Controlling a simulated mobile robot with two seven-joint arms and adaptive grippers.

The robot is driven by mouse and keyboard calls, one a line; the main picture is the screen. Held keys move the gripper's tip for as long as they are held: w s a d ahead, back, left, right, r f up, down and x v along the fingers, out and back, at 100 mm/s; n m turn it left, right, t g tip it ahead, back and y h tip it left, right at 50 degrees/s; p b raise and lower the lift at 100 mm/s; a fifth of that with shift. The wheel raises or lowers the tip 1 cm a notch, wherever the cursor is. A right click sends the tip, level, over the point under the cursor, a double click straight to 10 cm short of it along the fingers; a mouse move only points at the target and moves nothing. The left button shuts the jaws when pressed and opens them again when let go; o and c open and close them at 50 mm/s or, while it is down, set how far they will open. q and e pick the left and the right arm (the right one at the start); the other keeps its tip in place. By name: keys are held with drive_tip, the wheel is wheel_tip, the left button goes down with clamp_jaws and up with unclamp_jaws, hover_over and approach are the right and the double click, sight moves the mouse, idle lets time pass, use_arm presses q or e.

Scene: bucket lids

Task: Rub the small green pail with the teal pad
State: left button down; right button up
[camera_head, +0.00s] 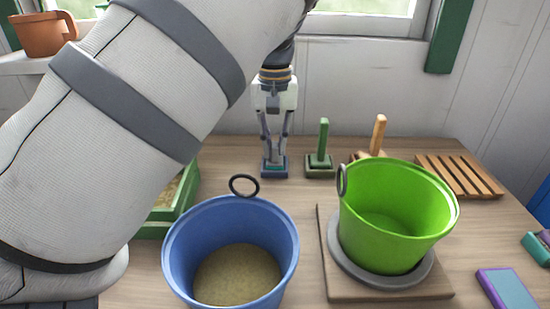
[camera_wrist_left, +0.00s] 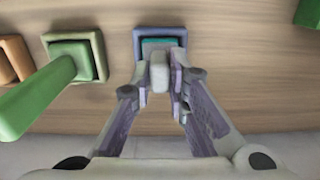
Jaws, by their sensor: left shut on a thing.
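The small green pail (camera_head: 405,205) stands on a grey ring on a wooden board at the right, its dark loop handle at the left rim. The teal pad (camera_head: 273,167) sits in a small blue holder at the back middle; it also shows in the left wrist view (camera_wrist_left: 160,44), with a grey grip (camera_wrist_left: 158,72) on it. My left gripper (camera_head: 273,153) reaches down behind the blue pail and is shut on this grip, as the left wrist view (camera_wrist_left: 158,82) shows. The pad is still in or right at the holder; any small gap is hard to tell. My right gripper is not in view.
A blue pail (camera_head: 190,245) with grainy contents stands in front. A green-handled tool (camera_head: 323,140) and a wooden-handled one (camera_head: 378,136) stand right of the holder. A slatted rack (camera_head: 460,175) lies behind the green pail. A purple-edged teal block (camera_head: 510,289) lies at the front right.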

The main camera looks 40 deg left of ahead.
sight(275, 144)
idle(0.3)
